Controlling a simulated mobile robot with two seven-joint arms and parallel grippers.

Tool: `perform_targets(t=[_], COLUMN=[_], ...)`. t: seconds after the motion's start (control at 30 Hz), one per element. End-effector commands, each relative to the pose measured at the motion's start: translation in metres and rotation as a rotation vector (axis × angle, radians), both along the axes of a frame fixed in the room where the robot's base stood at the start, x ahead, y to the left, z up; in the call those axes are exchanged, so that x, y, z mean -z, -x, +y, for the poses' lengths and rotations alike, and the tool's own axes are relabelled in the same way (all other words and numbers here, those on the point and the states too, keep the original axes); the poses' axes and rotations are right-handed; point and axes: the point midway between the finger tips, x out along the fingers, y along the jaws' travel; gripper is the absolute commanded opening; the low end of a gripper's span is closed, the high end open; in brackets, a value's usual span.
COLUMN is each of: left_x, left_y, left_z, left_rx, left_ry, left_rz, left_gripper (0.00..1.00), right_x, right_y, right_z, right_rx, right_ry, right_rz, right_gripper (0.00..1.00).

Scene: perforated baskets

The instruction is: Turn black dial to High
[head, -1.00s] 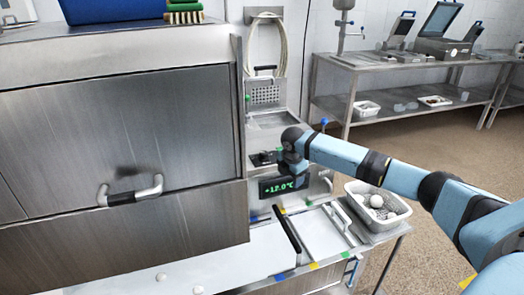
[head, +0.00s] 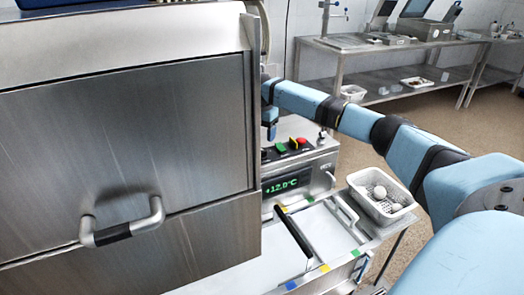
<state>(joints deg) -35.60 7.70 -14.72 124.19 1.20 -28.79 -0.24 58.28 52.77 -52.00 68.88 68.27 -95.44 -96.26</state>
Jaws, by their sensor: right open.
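The machine's control panel (head: 310,150) stands right of the large steel housing. A green button (head: 281,148), a red button (head: 302,141) and a small black part (head: 293,143) sit on its top, and I cannot tell for certain whether this part is the black dial. A dark shape (head: 264,154) at the panel's left end is partly hidden by the housing. No High mark can be read. My right gripper (head: 270,132) points down above the panel's left end, open, close to the housing edge; contact is unclear. My left gripper is not in view.
The steel housing (head: 120,130) with its handle (head: 120,222) fills the left side. A green display (head: 287,186) reads about +12.0°C. A white perforated basket (head: 382,205) with round white items stands at right. Steel tables (head: 350,52) stand behind, with open floor before them.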

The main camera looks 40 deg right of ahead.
Motion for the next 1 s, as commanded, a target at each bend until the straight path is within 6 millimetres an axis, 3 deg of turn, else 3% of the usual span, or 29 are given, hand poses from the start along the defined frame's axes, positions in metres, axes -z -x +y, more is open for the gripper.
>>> perform_targets(t=[0.1,0.3,0.73,0.77,0.97,1.0], left_x=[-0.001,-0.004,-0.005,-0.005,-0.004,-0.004], left_y=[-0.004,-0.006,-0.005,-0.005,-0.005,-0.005], left_z=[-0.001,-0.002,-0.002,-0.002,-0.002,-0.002], left_rx=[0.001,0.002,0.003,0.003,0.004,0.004], left_ry=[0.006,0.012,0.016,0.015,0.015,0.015], left_rz=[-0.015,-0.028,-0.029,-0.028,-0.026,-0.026], left_gripper=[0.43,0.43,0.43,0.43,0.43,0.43], right_x=[0.027,0.054,0.065,0.065,0.065,0.065], right_y=[0.001,0.001,0.001,0.002,0.002,0.002], right_z=[0.000,0.000,0.000,0.000,0.000,0.000], right_rx=[0.000,0.001,0.000,0.000,0.000,0.000], right_ry=[0.000,0.000,-0.001,-0.001,-0.001,-0.001], right_rz=[0.001,-0.001,-0.002,-0.002,-0.002,-0.002], right_gripper=[0.61,0.61,0.61,0.59,0.13,0.12])
